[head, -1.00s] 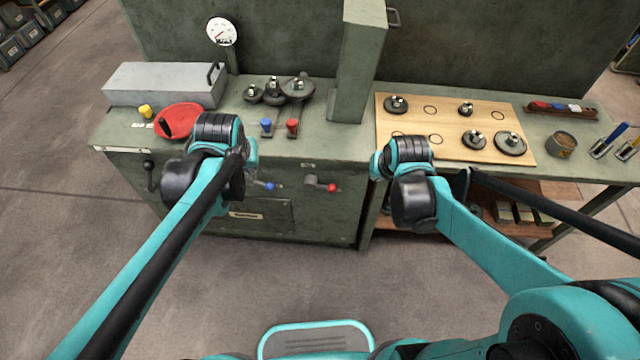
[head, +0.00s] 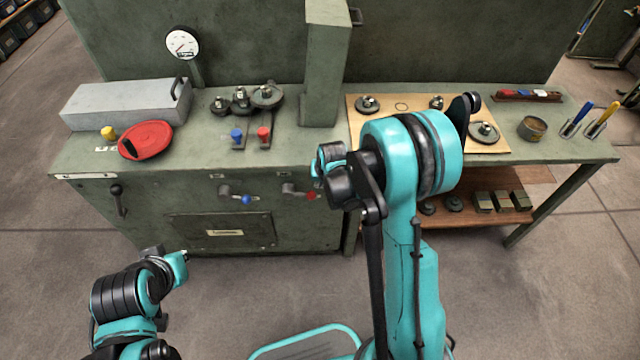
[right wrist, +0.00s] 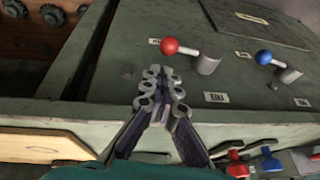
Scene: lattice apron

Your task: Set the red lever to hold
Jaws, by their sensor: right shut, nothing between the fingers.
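The red lever (head: 311,196) sits on the green cabinet's front. Its red knob points right and slightly down from its grey hub in the head view. In the right wrist view the red lever (right wrist: 168,46) lies just beyond the fingertips, apart from them. My right gripper (right wrist: 161,88) is shut and empty. In the head view my right gripper (head: 321,172) is near the cabinet's front top edge, mostly hidden by my arm. My left arm's end (head: 175,266) is low at left; its fingers cannot be made out.
A blue lever (head: 246,199) is left of the red one. Blue (head: 236,134) and red (head: 264,133) knobbed handles stand on the cabinet top. A red handwheel (head: 146,139) is at left. A wooden board (head: 400,100) with weights lies at right.

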